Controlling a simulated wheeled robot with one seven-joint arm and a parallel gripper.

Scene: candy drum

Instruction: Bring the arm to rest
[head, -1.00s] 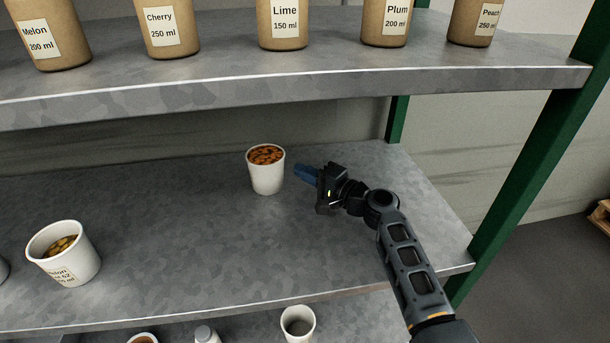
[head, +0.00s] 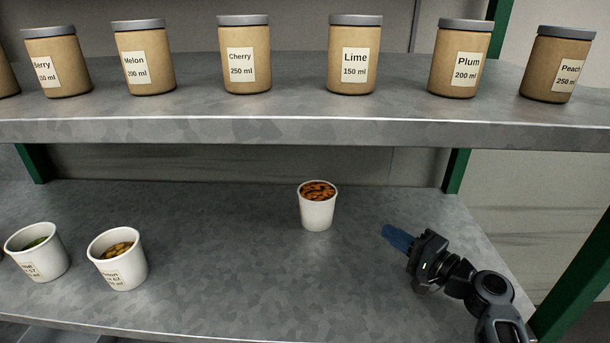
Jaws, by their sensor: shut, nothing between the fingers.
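My gripper (head: 388,234) is over the right part of the middle shelf in the head view, its blue fingers pointing left. It is shut and empty. My arm reaches in from the lower right corner. A white cup with orange-brown pieces (head: 317,207) stands upright on the shelf to the left of the gripper, with a clear gap between them.
The middle shelf (head: 220,240) also bears a melon cup (head: 120,262) and a cup with green contents (head: 38,254) at the left. Several labelled jars, among them Lime (head: 354,58), line the upper shelf (head: 300,132). A green post (head: 580,270) stands right of the arm.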

